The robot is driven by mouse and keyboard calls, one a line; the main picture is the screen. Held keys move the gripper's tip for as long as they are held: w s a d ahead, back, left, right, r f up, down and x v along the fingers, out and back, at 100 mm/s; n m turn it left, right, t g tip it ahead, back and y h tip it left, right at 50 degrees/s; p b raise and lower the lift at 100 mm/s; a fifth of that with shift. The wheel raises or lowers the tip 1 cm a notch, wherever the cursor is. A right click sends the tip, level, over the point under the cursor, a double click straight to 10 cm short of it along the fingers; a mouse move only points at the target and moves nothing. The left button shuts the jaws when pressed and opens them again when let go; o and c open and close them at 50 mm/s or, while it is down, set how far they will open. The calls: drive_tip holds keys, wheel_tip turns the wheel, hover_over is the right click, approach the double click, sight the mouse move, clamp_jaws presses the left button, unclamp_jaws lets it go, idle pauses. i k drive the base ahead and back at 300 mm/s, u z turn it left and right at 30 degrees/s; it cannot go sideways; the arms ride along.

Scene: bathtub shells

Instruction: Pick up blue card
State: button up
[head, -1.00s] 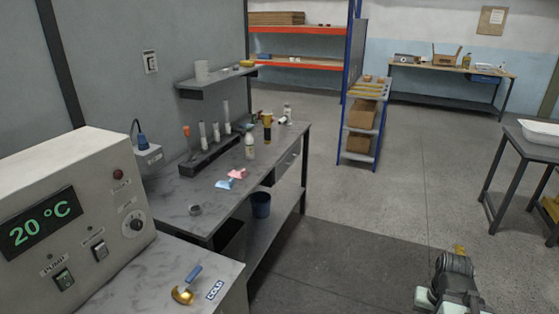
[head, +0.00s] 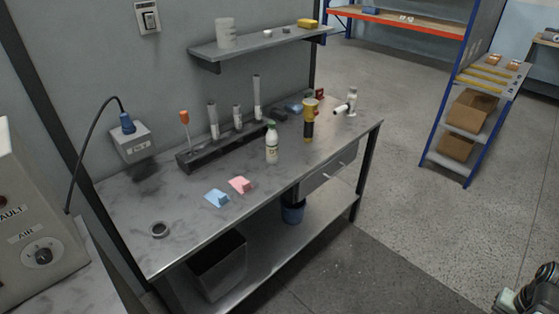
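The blue card (head: 217,198) lies on the grey marble-look workbench (head: 180,242), towards its front edge. It is a small light-blue piece with a raised, folded-looking part. A similar pink card (head: 241,184) lies just to its right and slightly farther back. Part of my arm shows at the bottom right corner of the head view, well away from the bench. My gripper's fingers cannot be made out there.
A white bottle (head: 271,143) and a yellow-and-black cylinder (head: 309,121) stand right of the cards. A black rack (head: 205,155) with upright tools is behind. A dark ring (head: 159,230) lies at left. Floor (head: 410,235) right of the bench is clear.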

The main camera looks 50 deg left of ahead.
sight(216, 195)
drive_tip(key=z, duration=0.05)
drive_tip(key=i, duration=1.65)
drive_tip(key=u, duration=5.2)
drive_tip(key=i, duration=1.05)
